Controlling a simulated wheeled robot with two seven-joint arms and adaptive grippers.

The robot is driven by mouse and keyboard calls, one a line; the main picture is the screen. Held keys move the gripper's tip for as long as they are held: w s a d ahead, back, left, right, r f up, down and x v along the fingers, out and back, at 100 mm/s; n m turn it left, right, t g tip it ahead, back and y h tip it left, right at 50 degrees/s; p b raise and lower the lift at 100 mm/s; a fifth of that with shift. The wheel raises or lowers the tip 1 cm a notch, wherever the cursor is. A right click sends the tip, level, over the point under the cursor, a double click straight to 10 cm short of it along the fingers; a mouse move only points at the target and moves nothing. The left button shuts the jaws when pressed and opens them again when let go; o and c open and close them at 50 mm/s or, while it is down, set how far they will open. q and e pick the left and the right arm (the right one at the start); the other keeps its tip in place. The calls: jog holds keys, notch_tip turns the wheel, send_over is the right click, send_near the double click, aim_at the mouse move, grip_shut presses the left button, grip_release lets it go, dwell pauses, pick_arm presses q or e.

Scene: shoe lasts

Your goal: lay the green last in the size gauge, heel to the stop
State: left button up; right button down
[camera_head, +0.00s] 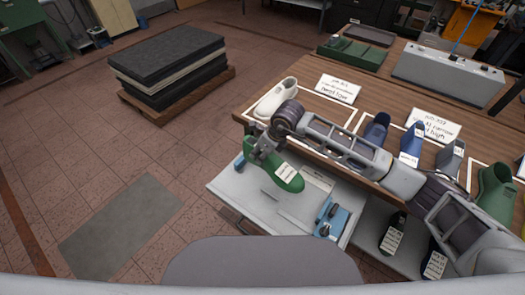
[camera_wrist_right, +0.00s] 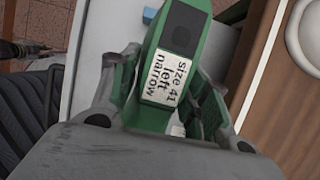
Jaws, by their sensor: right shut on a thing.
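My right gripper (camera_head: 262,150) is shut on a green last (camera_head: 285,177) with a white label, and holds it over the light grey work surface (camera_head: 225,185) in front of the table. In the right wrist view the last (camera_wrist_right: 184,30) sits between the fingers, its label (camera_wrist_right: 163,78) reading "size 41 left narrow". Blue parts that look like the size gauge show on the grey surface: a small one (camera_head: 240,160) to the left, a larger block (camera_head: 331,220) to the right. The gripper and last hide part of the space between. My left gripper is not in view.
The wooden table (camera_head: 400,75) carries a white last (camera_head: 275,98), blue lasts (camera_head: 376,128), another green last (camera_head: 495,190), job cards (camera_head: 338,90) and a grey box (camera_head: 448,75). My right arm crosses the table's front edge.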

jog(key=shift+r, duration=0.1)
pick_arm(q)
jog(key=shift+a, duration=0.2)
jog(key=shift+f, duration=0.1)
pick_arm(e)
jog(key=shift+f+b, duration=0.45)
jog(key=shift+f, duration=0.85)
jog(key=shift+f+b, duration=0.2)
jog(key=shift+b, duration=0.1)
pick_arm(q)
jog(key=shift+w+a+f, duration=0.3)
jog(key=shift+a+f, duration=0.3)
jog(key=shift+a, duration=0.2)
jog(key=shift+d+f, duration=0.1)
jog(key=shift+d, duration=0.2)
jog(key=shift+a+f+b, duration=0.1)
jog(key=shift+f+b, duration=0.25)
jog(key=shift+b, duration=0.05)
pick_arm(e)
jog(key=shift+f, duration=0.45)
